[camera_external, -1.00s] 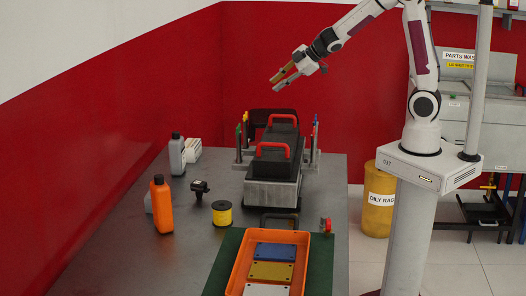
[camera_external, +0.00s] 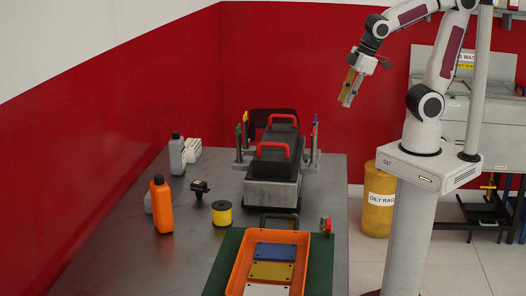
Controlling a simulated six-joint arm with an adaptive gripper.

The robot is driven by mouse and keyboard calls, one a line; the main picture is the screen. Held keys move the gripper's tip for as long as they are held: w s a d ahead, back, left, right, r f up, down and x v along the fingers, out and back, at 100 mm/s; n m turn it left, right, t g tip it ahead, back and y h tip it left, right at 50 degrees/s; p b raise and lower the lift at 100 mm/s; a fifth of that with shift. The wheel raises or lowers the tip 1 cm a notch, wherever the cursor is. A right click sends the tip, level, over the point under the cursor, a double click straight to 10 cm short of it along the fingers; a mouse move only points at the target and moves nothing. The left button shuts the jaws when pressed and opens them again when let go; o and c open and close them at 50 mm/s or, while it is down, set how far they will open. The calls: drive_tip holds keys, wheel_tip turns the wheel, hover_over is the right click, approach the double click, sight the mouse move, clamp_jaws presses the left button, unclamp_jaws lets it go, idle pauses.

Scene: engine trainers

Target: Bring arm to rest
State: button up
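My gripper (camera_external: 347,99) hangs in the air in front of the red wall, near the upper right of the view, and points down and slightly left. It is above and to the right of the bench and touches nothing. I see nothing held in it. From this side the fingers overlap, so I cannot tell whether they are open or shut. My arm is folded back near its base, with the elbow at the top edge of the picture.
A grey bench (camera_external: 120,255) carries a dark engine block with red handles (camera_external: 272,165), an orange tray (camera_external: 236,278) with coloured plates, an orange bottle (camera_external: 162,204), a grey bottle (camera_external: 177,155) and a yellow spool (camera_external: 222,213). A yellow bin (camera_external: 378,200) stands right of the bench.

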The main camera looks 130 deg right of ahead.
drive_tip(key=s+a+r+n+t+y, duration=0.1)
drive_tip(key=a+r+n+t+y, duration=0.2)
drive_tip(key=a, duration=1.3)
drive_tip(key=shift+a+r+n, duration=0.4)
drive_tip(key=shift+r+n, duration=0.1)
drive_tip(key=shift+n, duration=0.2)
